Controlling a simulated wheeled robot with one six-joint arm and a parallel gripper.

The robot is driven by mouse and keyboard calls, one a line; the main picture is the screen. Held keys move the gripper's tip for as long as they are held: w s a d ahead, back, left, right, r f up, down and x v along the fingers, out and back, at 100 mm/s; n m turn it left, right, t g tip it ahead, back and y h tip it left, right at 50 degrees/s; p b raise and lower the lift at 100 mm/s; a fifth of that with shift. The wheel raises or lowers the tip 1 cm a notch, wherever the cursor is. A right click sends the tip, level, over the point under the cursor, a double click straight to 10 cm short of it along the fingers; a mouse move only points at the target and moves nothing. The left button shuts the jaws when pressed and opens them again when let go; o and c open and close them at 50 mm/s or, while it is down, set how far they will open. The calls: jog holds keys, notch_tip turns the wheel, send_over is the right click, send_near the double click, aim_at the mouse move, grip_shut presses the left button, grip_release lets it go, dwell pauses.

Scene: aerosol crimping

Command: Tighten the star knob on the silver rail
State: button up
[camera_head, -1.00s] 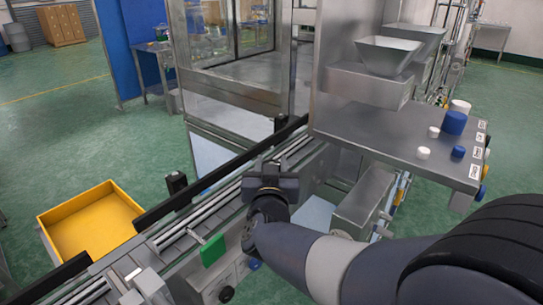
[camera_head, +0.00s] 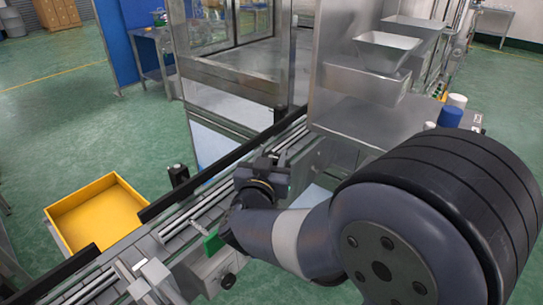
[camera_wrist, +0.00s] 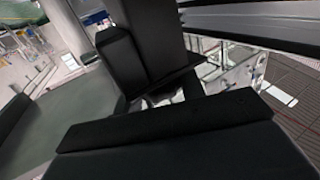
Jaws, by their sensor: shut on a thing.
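The silver rail (camera_head: 188,219) runs diagonally along the conveyor, from lower left to the middle of the head view. My gripper (camera_head: 262,166) is at the rail's near side, just left of the steel housing. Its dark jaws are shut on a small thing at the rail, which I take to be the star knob. The jaws and wrist hide the knob in the head view. In the wrist view the black fingers (camera_wrist: 152,92) fill the middle, with only a pale, unclear patch between them.
A green block (camera_head: 212,242) hangs beside the conveyor, close to my wrist. A black round knob (camera_head: 229,281) is on the grey box below. A yellow tray (camera_head: 78,192) lies left of the line. The steel hopper (camera_head: 383,51) stands at right.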

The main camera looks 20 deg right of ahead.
jog(key=o, duration=0.6)
jog(key=shift+c, duration=0.2)
jog(key=shift+o, duration=0.8)
jog(key=shift+s+a+r, duration=0.1)
jog(key=shift+s+a, duration=0.05)
jog(key=shift+o, duration=1.2)
jog(key=v, duration=1)
jog(key=shift+s+a, duration=0.15)
jog(key=shift+s, duration=0.2)
